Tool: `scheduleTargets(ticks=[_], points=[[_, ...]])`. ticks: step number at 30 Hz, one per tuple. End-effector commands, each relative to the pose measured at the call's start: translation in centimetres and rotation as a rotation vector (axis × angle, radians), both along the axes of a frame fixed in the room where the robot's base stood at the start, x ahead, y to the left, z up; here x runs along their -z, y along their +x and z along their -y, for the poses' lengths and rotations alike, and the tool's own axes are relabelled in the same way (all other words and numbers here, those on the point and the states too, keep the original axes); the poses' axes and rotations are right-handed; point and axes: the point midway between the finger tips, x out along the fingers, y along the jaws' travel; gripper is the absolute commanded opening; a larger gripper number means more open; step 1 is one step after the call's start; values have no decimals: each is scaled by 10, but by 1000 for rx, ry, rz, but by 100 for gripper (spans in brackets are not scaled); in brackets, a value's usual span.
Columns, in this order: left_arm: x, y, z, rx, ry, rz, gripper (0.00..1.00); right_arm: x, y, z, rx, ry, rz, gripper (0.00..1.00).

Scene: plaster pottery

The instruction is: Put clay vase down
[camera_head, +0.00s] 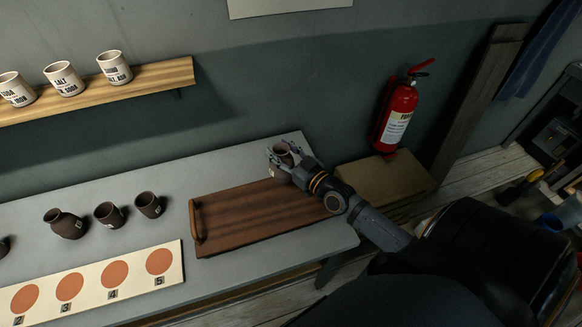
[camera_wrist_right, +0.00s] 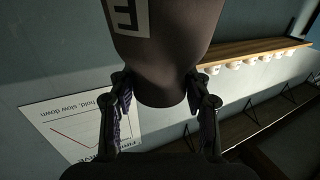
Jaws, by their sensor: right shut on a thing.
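My right gripper (camera_head: 281,162) is shut on a dark brown clay vase (camera_head: 284,149) near the back right end of the grey table (camera_head: 150,187). In the right wrist view the vase (camera_wrist_right: 165,55) fills the top middle between the two fingers (camera_wrist_right: 163,105), with a pale letter label on its side. Part of the vase is hidden by the fingers in the head view. I cannot tell whether its base touches anything. A brown wooden tray (camera_head: 260,214) lies on the table just in front of the gripper. My left gripper is not in view.
Dark clay vessels, a jug (camera_head: 65,224) and two cups (camera_head: 109,214) (camera_head: 148,205), stand left of the tray. A numbered board (camera_head: 92,279) with orange circles lies in front of them. A wall shelf (camera_head: 150,78) holds white pots. A red extinguisher (camera_head: 396,115) is to the right.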

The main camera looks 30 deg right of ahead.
Motion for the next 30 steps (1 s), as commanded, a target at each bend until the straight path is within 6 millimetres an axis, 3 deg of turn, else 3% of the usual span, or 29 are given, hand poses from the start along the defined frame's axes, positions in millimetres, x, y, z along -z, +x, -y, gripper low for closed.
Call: scheduleTargets(ticks=[3, 9, 16, 24, 30], points=[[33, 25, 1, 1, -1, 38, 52, 36, 3, 28, -2, -6, 1, 0], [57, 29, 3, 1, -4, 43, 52, 59, 6, 53, 0, 0, 3, 0], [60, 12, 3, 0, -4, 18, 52, 60, 6, 58, 0, 2, 3, 0], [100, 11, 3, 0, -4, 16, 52, 102, 7, 64, 0, 3, 4, 0], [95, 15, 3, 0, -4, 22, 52, 97, 7, 64, 0, 3, 3, 0]])
